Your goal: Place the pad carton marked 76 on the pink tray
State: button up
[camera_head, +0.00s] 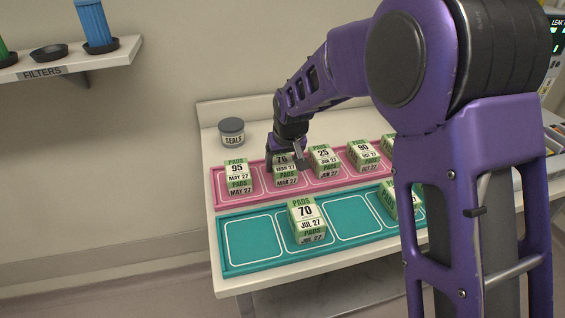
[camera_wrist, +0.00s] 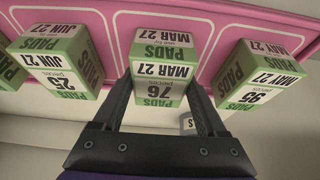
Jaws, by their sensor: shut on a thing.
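The pad carton marked 76 (camera_head: 286,175) is green and white, with MAR 27 on it. It is upright in the second space from the left of the pink tray (camera_head: 262,189), between cartons 95 and 25. My gripper (camera_head: 287,156) reaches down from above and is shut on this carton. In the wrist view the carton marked 76 (camera_wrist: 163,71) sits between the two dark fingers of my gripper (camera_wrist: 160,85), over the pink tray (camera_wrist: 206,20). Whether its base touches the tray is hard to tell.
On the pink tray stand cartons 95 (camera_head: 238,175), 25 (camera_head: 324,160) and 90 (camera_head: 363,154), plus one partly hidden. The teal tray (camera_head: 262,268) in front holds carton 70 (camera_head: 306,219) and another partly behind my arm. A SEALS jar (camera_head: 231,131) stands behind. A FILTERS shelf (camera_head: 100,60) hangs left.

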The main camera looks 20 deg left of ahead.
jog(key=shift+f, duration=0.2)
jog(key=o, duration=1.5)
jog(key=shift+r, duration=0.1)
jog(key=shift+r, duration=0.25)
jog(key=p+v, duration=0.1)
jog(key=v, duration=0.9)
jog(key=shift+d+r, duration=0.1)
jog(key=shift+r, duration=0.15)
jog(key=shift+s+d+r, duration=0.15)
jog(key=shift+s+r, duration=0.1)
jog(key=shift+r, duration=0.35)
